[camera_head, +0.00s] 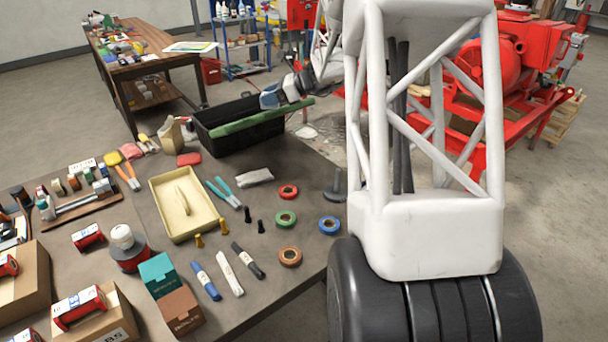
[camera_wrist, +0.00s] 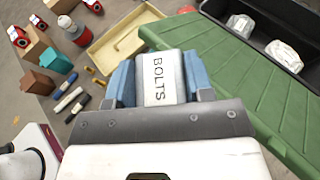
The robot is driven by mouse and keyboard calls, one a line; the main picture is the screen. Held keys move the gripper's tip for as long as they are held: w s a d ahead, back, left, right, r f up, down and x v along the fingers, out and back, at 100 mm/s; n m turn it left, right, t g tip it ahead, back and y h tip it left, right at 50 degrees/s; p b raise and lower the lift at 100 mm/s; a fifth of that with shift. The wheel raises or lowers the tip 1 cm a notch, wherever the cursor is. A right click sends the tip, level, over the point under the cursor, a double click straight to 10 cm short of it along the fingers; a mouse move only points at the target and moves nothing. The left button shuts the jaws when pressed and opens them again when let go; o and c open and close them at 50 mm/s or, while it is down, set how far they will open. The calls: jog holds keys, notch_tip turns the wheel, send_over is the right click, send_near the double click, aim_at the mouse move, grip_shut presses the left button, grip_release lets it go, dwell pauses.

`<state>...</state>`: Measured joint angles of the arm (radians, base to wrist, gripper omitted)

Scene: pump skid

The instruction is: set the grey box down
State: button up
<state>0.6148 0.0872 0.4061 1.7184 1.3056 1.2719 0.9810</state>
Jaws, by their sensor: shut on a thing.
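The grey box (camera_wrist: 160,85), pale and marked BOLTS, is held between the two blue fingers of my gripper (camera_wrist: 160,82). In the head view my gripper (camera_head: 284,92) is at the black crate (camera_head: 240,148), by its right part. A long green ribbed panel (camera_head: 262,118) lies across the crate, and it shows large in the wrist view (camera_wrist: 235,95). The box overlaps the panel's left edge in the wrist view. I cannot tell whether it touches the panel. The box's underside is hidden.
The black crate holds pale items (camera_wrist: 283,55). A cream tray (camera_head: 160,212), blue-handled pliers (camera_head: 224,192), tape rolls (camera_head: 285,219) and markers (camera_head: 205,280) are on the table. Bare tabletop (camera_head: 312,185) shows in front of the crate. Red machinery (camera_head: 520,70) stands behind.

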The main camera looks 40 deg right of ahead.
jog(key=s+d+m, duration=0.1)
jog(key=s+d, duration=0.3)
jog(key=d, duration=0.6)
send_over(304, 173)
notch_tip(304, 173, down, 18)
jog(key=shift+s+f+t+h, duration=0.1)
jog(key=shift+f+t+h, duration=0.05)
jog(key=shift+t+h, duration=0.15)
jog(key=shift+a+f, duration=0.1)
jog(key=shift+f, duration=3.05)
jog(key=shift+f, duration=1.85)
jog(key=shift+f, duration=0.15)
